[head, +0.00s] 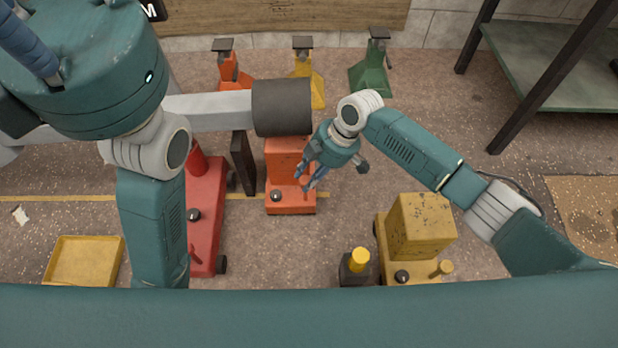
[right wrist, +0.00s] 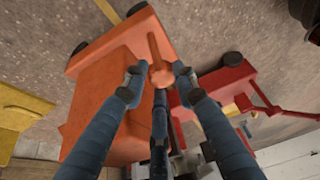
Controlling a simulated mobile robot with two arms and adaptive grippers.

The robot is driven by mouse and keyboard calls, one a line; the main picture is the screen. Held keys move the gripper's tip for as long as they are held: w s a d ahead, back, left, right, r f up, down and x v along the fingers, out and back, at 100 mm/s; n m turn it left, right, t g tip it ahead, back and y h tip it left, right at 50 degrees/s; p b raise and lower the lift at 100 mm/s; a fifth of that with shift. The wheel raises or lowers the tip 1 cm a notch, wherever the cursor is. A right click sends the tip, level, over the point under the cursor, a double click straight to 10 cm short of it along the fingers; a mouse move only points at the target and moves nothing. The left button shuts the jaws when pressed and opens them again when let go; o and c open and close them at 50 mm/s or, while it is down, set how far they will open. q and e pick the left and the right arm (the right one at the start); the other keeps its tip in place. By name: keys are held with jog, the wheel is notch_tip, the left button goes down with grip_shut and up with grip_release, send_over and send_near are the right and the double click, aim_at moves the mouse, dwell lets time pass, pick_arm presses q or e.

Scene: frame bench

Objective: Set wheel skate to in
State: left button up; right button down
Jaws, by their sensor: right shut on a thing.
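An orange wheeled unit (head: 290,202), which looks like the wheel skate, stands on the floor at the middle of the head view. It has a boxy body and a black knob (head: 275,196) on its low front part. Its orange body also fills the upper left of the right wrist view (right wrist: 105,65). My right gripper (head: 306,181) reaches down at its right side. In the right wrist view the fingers (right wrist: 158,78) are shut on the round end of a short orange lever (right wrist: 154,47). My left arm shows at the left, but its gripper is out of view.
A long red wheeled unit (head: 205,215) stands left of the orange one. A yellow wheeled unit (head: 420,235) stands at the right. Orange, yellow and green stands (head: 370,78) line the back. A yellow tray (head: 85,262) lies at left. A grey beam with a dark end (head: 282,106) overhangs.

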jog(key=c, duration=1.5)
grip_release()
jog(key=shift+w, duration=0.2)
jog(key=shift+o, duration=0.5)
jog(key=v, duration=1.2)
jog(key=shift+s, duration=0.1)
